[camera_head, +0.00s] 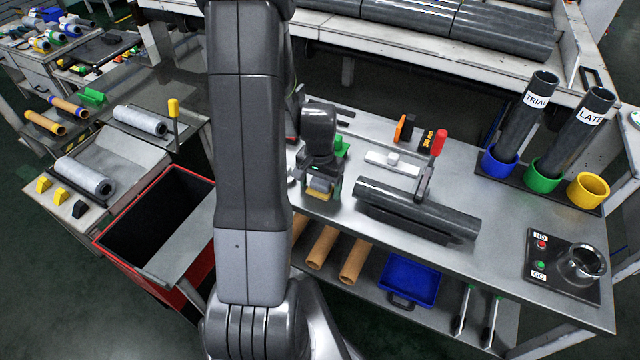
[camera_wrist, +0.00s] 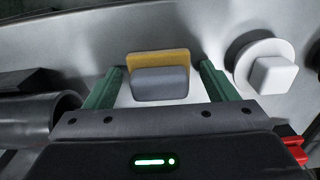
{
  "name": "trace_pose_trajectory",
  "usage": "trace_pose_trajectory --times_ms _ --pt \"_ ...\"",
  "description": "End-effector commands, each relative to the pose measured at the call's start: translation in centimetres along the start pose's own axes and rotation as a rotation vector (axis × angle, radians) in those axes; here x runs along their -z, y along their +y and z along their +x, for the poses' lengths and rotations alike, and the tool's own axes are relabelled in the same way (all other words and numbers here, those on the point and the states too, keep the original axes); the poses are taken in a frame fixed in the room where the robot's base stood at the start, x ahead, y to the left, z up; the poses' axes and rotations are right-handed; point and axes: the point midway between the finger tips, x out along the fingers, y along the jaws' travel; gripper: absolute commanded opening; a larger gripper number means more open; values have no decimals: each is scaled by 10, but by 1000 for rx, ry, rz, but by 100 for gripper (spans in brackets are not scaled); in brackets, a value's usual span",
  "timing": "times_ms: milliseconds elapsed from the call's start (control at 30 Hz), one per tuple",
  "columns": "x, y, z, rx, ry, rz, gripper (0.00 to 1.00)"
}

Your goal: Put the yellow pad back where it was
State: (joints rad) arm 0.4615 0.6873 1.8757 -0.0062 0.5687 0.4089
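A yellow pad with a grey block-like face (camera_wrist: 160,80) sits in the middle of the wrist view. It lies between the two green fingers of my gripper (camera_wrist: 160,85). The fingers stand apart, with a visible gap on each side of the pad. In the head view my gripper (camera_head: 320,190) is low over the left part of the workbench (camera_head: 500,215), and the yellow of the pad (camera_head: 317,196) shows under it. My arm hides part of the bench there. I cannot tell whether the pad rests on the bench surface.
A dark tube (camera_head: 416,208) lies close right of my gripper, beside a red-handled clamp (camera_head: 430,165). A white plate with a block (camera_head: 393,161) is behind. Small yellow wedges (camera_head: 60,196) sit on the left table. A red bin (camera_head: 110,248) stands between.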

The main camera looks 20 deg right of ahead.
Motion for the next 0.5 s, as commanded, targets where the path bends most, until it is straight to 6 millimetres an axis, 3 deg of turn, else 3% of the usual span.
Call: trace_pose_trajectory --times_ms 333,500 --pt "0 0 -7 0 1 0 80" --pt "1 0 -30 2 5 0 80"
